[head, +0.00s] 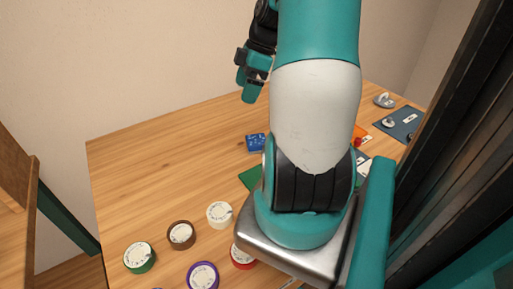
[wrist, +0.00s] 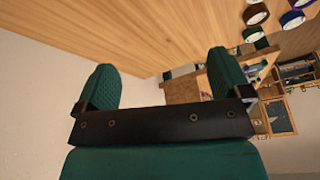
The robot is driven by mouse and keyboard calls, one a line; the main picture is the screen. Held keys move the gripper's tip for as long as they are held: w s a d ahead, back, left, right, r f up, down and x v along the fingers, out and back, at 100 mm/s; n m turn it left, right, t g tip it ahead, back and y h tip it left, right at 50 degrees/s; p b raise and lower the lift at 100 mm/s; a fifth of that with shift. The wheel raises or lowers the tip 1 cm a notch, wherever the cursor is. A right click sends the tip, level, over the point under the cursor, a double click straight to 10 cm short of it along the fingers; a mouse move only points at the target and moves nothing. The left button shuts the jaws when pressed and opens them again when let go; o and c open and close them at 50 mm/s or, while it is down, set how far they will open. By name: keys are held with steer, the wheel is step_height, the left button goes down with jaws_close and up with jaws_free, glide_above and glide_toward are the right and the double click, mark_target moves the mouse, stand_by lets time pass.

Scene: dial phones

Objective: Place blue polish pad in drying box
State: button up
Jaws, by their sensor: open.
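A small blue item (head: 256,143) with pale marks lies on the wooden table, left of my arm in the head view. It is too small to tell whether it is the polish pad or a box. I cannot make out a drying box; my arm hides much of the table's middle and right. My gripper (head: 250,88) is raised above the table's far side, apart from everything. In the wrist view my gripper (wrist: 162,82) has its two teal fingers wide apart with nothing between them.
Several round dials with coloured rims, such as a green one (head: 140,257) and a brown one (head: 181,235), lie at the front. A dark blue mat (head: 406,120) with small things is at the right. The table's left part (head: 150,165) is bare.

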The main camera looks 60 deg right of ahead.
glide_toward(257, 139)
steer(key=shift+t, duration=0.4)
steer(key=x, duration=0.4)
steer(key=shift+s+f, duration=0.25)
steer(key=shift+s, duration=0.1)
steer(key=shift+x, duration=3.05)
steer(key=shift+r, duration=0.1)
steer(key=c, duration=1.1)
step_height(257, 139, up, 20)
steer(key=shift+p, duration=0.35)
steer(key=shift+w+a, duration=0.1)
steer(key=shift+w, duration=0.05)
